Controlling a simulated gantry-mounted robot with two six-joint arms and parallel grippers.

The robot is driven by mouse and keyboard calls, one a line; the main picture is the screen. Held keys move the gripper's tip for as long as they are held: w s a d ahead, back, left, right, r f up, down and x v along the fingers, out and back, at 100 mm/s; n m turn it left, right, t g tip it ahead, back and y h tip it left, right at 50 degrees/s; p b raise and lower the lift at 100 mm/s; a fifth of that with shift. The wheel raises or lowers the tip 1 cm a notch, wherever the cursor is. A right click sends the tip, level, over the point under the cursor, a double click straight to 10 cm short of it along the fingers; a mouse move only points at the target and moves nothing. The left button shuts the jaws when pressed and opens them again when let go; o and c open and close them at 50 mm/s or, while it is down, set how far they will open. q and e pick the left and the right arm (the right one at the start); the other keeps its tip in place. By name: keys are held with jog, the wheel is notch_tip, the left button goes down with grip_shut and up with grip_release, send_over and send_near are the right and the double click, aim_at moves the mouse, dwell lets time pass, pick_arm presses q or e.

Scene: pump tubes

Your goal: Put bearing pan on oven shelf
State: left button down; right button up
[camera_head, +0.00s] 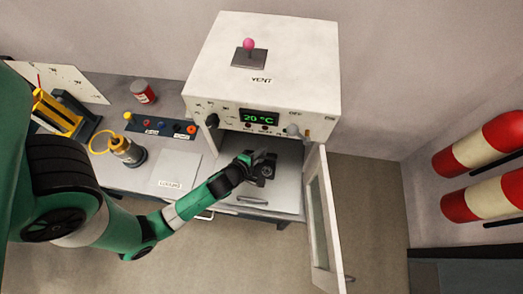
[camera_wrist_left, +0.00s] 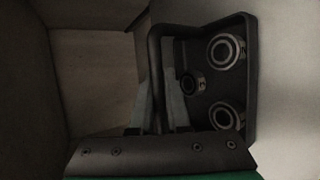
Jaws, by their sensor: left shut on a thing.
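The bearing pan (camera_head: 268,168) is a small dark tray at the mouth of the open oven. In the left wrist view, the pan (camera_wrist_left: 205,112) holds three ring-shaped bearings (camera_wrist_left: 226,51). My left gripper (camera_head: 249,160) reaches in from the left and is shut on the pan's near side wall; its fingers also show in the wrist view (camera_wrist_left: 160,95). The grey oven shelf (camera_head: 287,188) lies below the pan. I cannot tell whether the pan touches it. My right gripper is not in view.
The white oven (camera_head: 262,65) reads 20 °C. Its door (camera_head: 318,225) hangs open on the right. On the bench at left stand a red can (camera_head: 143,91), a brass-coloured part (camera_head: 127,151) and a panel of coloured knobs (camera_head: 160,127). Red and white cylinders (camera_head: 485,147) are on the right wall.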

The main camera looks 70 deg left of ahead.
pick_arm(q)
jog(key=c, duration=0.9)
grip_release()
jog(key=shift+f, duration=0.1)
jog(key=shift+r+p, duration=0.3)
jog(key=shift+p, duration=0.05)
jog(key=v, duration=1.2)
jog(key=shift+f, duration=0.15)
